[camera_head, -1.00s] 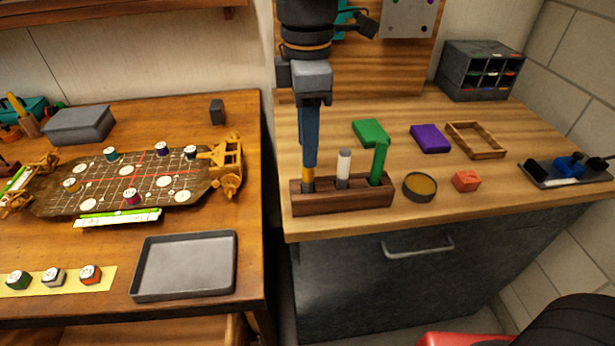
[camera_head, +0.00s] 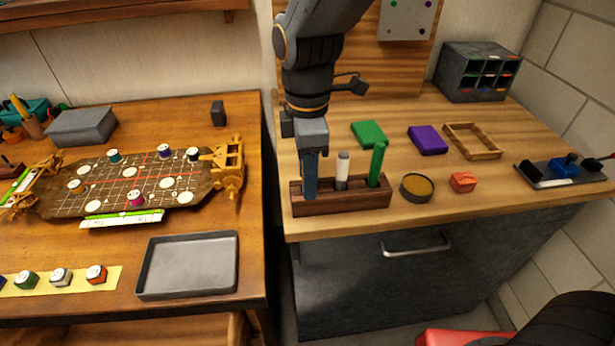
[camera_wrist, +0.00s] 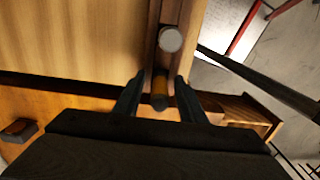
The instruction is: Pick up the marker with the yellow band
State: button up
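The wooden marker holder (camera_head: 345,201) stands near the front left of the right-hand worktop. The marker with the yellow band (camera_wrist: 160,88) is upright in its left slot; in the head view my gripper hides it. My gripper (camera_head: 310,188) points down over this slot. In the wrist view my gripper (camera_wrist: 159,84) has its dark fingers apart, one on each side of the banded marker, with small gaps between. A white-topped marker (camera_head: 342,166) stands in the middle slot and also shows in the wrist view (camera_wrist: 170,39). A green marker (camera_head: 376,164) stands in the right slot.
Right of the holder are a round tin (camera_head: 417,187) and a small red block (camera_head: 462,182). Green (camera_head: 369,134) and purple (camera_head: 428,139) blocks and a wooden frame (camera_head: 474,140) lie behind. A gap separates the left table, with its grey tray (camera_head: 188,293), from this worktop.

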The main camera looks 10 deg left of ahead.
grip_shut()
notch_tip(320, 180, up, 10)
jog(key=shift+r+b, duration=0.1)
jog(key=shift+b, duration=0.65)
